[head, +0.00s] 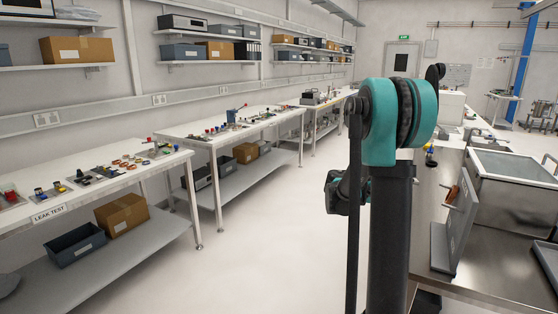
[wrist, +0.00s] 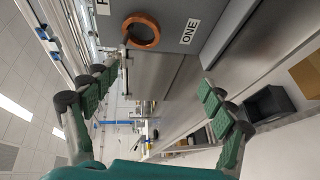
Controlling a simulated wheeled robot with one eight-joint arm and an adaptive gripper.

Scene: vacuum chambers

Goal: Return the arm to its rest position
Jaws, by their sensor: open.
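My gripper (wrist: 158,80) shows in the wrist view with its two green, jointed fingers spread wide apart. Nothing is between the fingers. My arm (head: 398,122) stands raised in the head view, with a teal joint at the top and a dark link below. In the head view the fingers cannot be made out; part of the arm hides behind the upright link.
An orange ring (wrist: 141,31) hangs on a grey panel labelled ONE, beyond the fingertips. A steel bench (head: 424,215) with a glass-topped box (head: 512,164) stands at right. White workbenches (head: 88,188) line the left wall. The floor (head: 270,255) between is clear.

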